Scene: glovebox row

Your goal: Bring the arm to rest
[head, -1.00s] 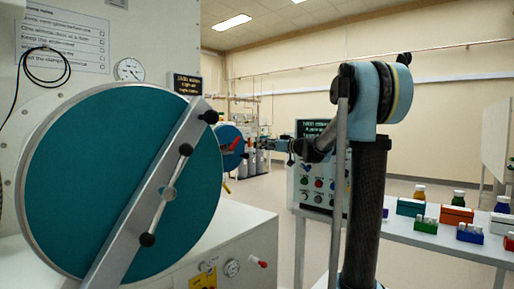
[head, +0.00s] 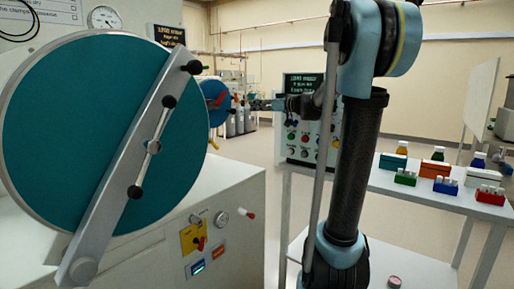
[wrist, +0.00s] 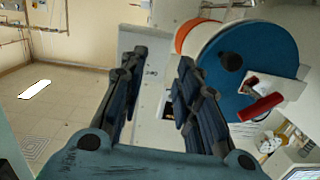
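My arm stands upright right of centre in the head view, its elbow at the top of the frame and its forearm reaching away from the camera. My gripper (head: 268,104) shows small and partly hidden behind my arm in the head view. In the wrist view my gripper (wrist: 158,66) has its two dark blue fingers apart, with nothing between them. A blue round door (wrist: 250,68) with a red handle (wrist: 261,107) is to the right of the fingers, apart from them.
A large teal round door (head: 75,120) with a clamp bar (head: 120,190) fills the left of the head view. A table (head: 400,183) with bottles and coloured racks stands at right. A control panel (head: 300,140) is behind my arm. Open floor (wrist: 50,105) shows left in the wrist view.

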